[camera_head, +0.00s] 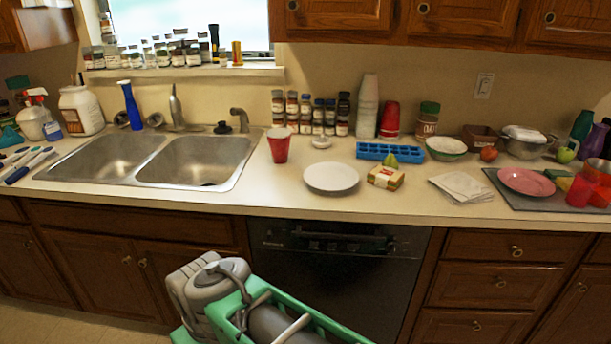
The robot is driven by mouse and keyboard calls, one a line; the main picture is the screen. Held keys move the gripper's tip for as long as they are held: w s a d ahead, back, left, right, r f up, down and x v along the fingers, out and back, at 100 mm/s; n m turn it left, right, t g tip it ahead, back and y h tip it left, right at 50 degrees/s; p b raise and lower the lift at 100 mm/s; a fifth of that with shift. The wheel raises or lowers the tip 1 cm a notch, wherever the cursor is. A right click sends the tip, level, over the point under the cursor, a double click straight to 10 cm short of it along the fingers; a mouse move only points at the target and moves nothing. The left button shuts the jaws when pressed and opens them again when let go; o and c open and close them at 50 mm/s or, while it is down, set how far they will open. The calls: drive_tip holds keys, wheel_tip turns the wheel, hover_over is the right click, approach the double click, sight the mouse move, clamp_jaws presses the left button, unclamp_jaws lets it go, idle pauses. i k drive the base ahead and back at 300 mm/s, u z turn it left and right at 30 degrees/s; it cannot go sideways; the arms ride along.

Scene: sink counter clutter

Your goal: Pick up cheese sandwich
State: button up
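A small yellow-and-white block with a reddish patch (385,177) sits on the counter, right of the white plate; it may be the cheese sandwich, but it is too small to be sure. A small yellow-green wedge (390,160) shows just behind it, in front of the blue tray. Grey and green parts of my own arm show at the bottom, below the counter edge and well apart from the block. I cannot make out my gripper's fingers in this view.
A white plate (331,178) and a red cup (279,145) stand left of the block. A blue ice tray (375,152) lies behind it, and a folded cloth (461,187) to its right. The double sink (190,160) is at left. The counter front before the block is clear.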

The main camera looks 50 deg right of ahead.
sight(388, 178)
drive_tip(key=u, duration=1.95)
drive_tip(key=k, duration=1.4)
drive_tip(key=z, duration=1.55)
drive_tip(key=i, duration=1)
